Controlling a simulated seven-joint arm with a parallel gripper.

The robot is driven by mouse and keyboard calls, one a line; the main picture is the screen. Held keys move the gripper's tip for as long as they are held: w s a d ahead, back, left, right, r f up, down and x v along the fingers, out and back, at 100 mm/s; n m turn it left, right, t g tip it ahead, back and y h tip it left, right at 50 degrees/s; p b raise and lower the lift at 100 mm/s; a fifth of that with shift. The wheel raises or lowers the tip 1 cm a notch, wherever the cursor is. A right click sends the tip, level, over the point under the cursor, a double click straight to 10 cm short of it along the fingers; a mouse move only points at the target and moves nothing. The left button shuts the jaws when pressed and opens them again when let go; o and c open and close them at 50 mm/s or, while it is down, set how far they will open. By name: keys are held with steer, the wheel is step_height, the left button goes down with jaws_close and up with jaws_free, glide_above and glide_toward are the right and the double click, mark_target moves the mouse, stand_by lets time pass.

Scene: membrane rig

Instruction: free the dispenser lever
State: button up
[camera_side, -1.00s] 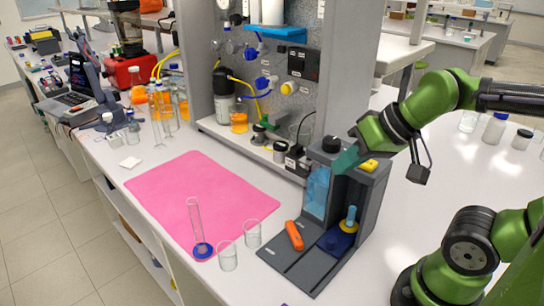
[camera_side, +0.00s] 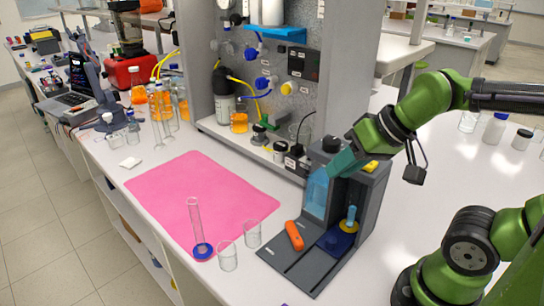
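The dispenser (camera_side: 371,205) is a dark grey stand on the white bench, with a light blue panel or container (camera_side: 317,192) in its left side and a black cap (camera_side: 330,144) on top. My gripper (camera_side: 336,172) is teal and reaches in at the upper front of the stand, just below the black cap. It overlaps the top of the light blue part; I cannot tell whether it touches it. The gap between its fingers is not visible. I cannot pick out the lever for certain. An orange object (camera_side: 294,235) lies on the stand's grey base plate (camera_side: 290,262).
A yellow item (camera_side: 370,166) sits on top. Left are two beakers (camera_side: 228,257) (camera_side: 252,235), a cylinder (camera_side: 196,224) and a mostly clear pink mat (camera_side: 190,185). A rig panel (camera_side: 300,50) stands behind.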

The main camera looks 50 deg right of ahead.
mark_target(291, 224)
steer(key=o, duration=0.4)
steer(key=w+f+g+h, duration=0.1)
steer(key=w+f+g, duration=0.2)
steer(key=w, duration=0.3)
steer(key=w+f+m+g+h, duration=0.1)
steer(key=w+f+g, duration=0.2)
steer(key=w, duration=0.2)
steer(key=shift+w+a+g, duration=0.2)
steer(key=shift+w+g, duration=0.1)
steer(key=shift+w, duration=0.1)
steer(key=shift+m, duration=0.5)
step_height(291, 224, down, 16)
steer(key=shift+s+d+f, duration=0.1)
steer(key=shift+f, duration=0.05)
jaws_close()
